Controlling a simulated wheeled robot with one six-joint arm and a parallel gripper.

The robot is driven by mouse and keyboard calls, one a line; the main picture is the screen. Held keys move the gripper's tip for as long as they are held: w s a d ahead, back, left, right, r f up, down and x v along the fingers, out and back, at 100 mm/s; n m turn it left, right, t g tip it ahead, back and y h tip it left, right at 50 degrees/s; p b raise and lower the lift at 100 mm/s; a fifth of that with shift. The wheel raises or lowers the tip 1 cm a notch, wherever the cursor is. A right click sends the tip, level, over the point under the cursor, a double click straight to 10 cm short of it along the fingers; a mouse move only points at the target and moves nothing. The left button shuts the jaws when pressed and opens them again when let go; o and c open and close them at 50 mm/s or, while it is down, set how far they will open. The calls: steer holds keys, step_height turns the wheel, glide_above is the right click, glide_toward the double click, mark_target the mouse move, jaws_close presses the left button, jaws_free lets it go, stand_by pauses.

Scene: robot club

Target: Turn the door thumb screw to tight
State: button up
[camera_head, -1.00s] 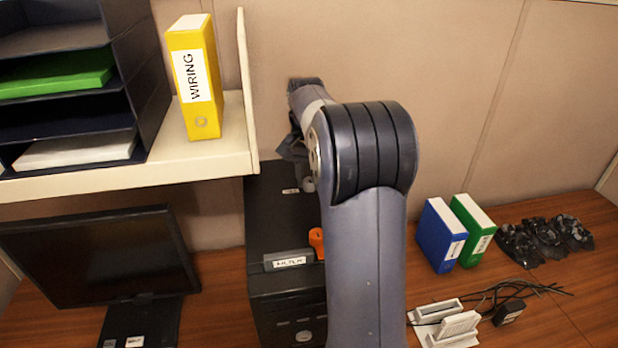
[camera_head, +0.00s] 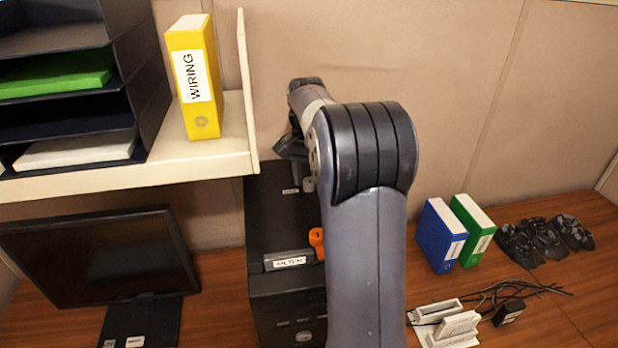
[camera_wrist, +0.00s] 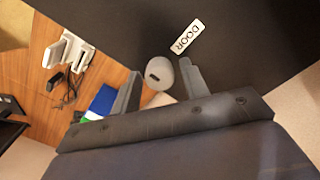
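The thumb screw is a grey round knob (camera_wrist: 160,73) on top of the black computer case (camera_wrist: 245,35), beside a white "DOOR" label (camera_wrist: 187,36). In the head view the knob (camera_head: 309,184) shows small, next to its label (camera_head: 290,190). My gripper (camera_wrist: 159,80) is open, with one finger on each side of the knob in the wrist view. The right finger appears very close to it and a gap shows on the left. I cannot tell whether either finger touches. In the head view my gripper (camera_head: 291,148) is above the case's back end, partly hidden by my arm.
An orange lever (camera_head: 317,243) and a "FILTER" label (camera_head: 289,261) are near the case's front. The shelf (camera_head: 243,140) with a yellow binder (camera_head: 195,78) is close on the left. Blue (camera_head: 440,236) and green (camera_head: 472,231) binders stand on the desk at right.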

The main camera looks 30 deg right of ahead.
mark_target(308, 179)
steer(key=shift+o, duration=0.5)
steer(key=shift+r, duration=0.3)
step_height(308, 179, up, 10)
steer(key=shift+b, duration=0.35)
steer(key=shift+w+a, duration=0.1)
steer(key=shift+w, duration=0.05)
step_height(308, 179, down, 11)
steer(key=shift+r+p, duration=0.1)
steer(key=shift+p, duration=0.25)
steer(key=shift+r, duration=0.1)
